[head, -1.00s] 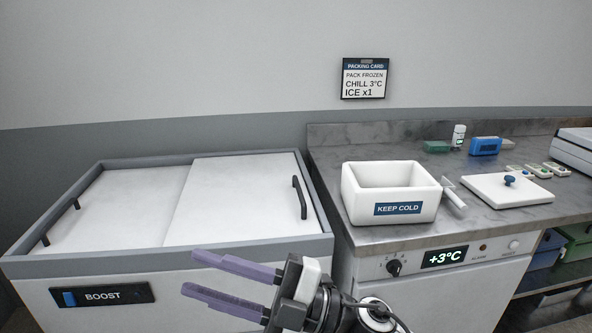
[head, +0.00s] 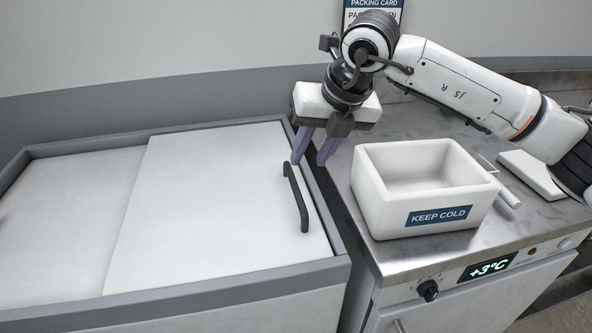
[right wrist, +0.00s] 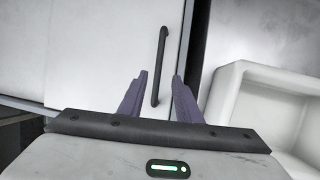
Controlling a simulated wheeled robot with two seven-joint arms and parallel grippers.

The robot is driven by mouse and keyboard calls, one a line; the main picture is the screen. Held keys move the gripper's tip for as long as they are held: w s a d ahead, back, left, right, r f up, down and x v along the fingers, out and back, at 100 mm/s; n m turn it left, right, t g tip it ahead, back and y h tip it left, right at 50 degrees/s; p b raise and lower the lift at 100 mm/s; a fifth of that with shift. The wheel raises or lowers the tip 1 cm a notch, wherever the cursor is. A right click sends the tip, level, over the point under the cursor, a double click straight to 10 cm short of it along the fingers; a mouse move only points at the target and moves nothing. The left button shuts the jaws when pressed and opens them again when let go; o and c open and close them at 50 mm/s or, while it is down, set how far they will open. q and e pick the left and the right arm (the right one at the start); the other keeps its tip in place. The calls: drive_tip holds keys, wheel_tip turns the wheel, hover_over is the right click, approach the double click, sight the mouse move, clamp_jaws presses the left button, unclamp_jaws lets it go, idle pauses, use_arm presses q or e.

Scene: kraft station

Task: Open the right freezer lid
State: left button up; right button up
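The right freezer lid (head: 215,210) is a flat white panel, closed in the freezer's grey frame, overlapping the left lid (head: 70,205). Its black bar handle (head: 296,198) is near its right edge. My right gripper (head: 311,162) points down above the handle's far end, with purple fingers apart and nothing between them in the head view. In the right wrist view the handle (right wrist: 159,68) runs between and ahead of the open fingers (right wrist: 158,77). I cannot tell exactly how high the fingertips are above the lid. My left gripper is not in view.
A white KEEP COLD box (head: 425,190) stands on the grey counter (head: 365,245), just right of the freezer and close to my right gripper. The freezer's raised grey rim (head: 330,272) borders the lids.

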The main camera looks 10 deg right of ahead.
sight(295, 183)
drive_tip(key=p+x, duration=0.1)
drive_tip(key=x, duration=0.8)
drive_tip(key=shift+s+a, duration=0.1)
drive_tip(key=shift+r, duration=0.1)
clamp_jaws()
